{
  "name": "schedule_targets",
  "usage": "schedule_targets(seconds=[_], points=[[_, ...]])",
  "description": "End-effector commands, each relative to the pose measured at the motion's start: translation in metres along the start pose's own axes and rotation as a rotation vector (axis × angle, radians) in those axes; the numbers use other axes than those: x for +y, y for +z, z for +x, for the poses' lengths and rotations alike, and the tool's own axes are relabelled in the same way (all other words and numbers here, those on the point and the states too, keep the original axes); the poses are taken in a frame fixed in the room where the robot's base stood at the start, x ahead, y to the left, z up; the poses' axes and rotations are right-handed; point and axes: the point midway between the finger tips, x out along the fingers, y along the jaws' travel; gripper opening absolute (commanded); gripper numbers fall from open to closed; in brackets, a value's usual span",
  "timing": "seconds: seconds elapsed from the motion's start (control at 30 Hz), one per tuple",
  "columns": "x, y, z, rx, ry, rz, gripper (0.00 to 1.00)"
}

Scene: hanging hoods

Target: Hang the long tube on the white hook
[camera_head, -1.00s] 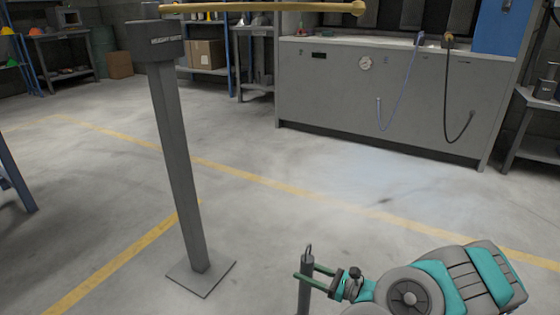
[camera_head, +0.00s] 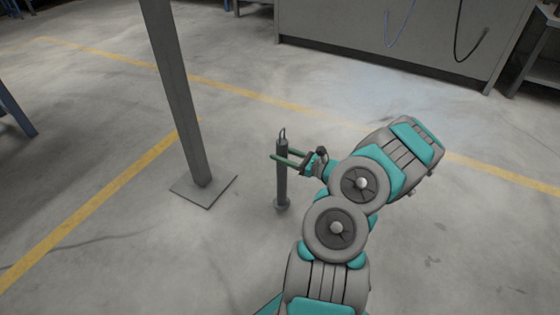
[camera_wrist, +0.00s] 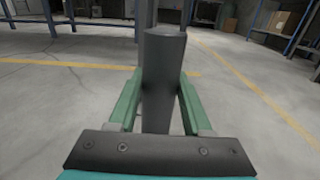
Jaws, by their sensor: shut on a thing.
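The long tube (camera_head: 282,178) is a dark grey cylinder with a metal loop at its top and a wider rim at its bottom. It hangs upright in my gripper (camera_head: 287,157), whose green fingers are shut around its upper part. In the wrist view the tube (camera_wrist: 163,85) stands between the two fingers of my gripper (camera_wrist: 160,100). The tube appears held above the floor, but its exact height is hard to tell. The white hook is not visible in the current views.
A grey post (camera_head: 178,95) on a square base plate (camera_head: 204,193) stands left of the tube. A grey cabinet (camera_head: 400,40) with hanging hoses is at the back. Yellow lines mark the floor (camera_head: 110,210).

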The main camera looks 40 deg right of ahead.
Motion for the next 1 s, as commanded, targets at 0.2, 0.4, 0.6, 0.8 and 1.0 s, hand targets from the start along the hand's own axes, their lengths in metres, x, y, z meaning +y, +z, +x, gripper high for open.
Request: schedule_targets(seconds=[0.2,0.4,0.6,0.8,1.0], points=[[-0.004,0.000,0.007,0.000,0.001,-0.001,0.00],[-0.006,-0.011,0.011,0.001,0.001,0.003,0.00],[-0.006,-0.031,0.011,0.002,0.001,0.001,0.00],[-0.007,-0.035,0.011,-0.001,0.001,0.000,0.00],[-0.007,-0.036,0.011,0.000,0.001,0.000,0.56]])
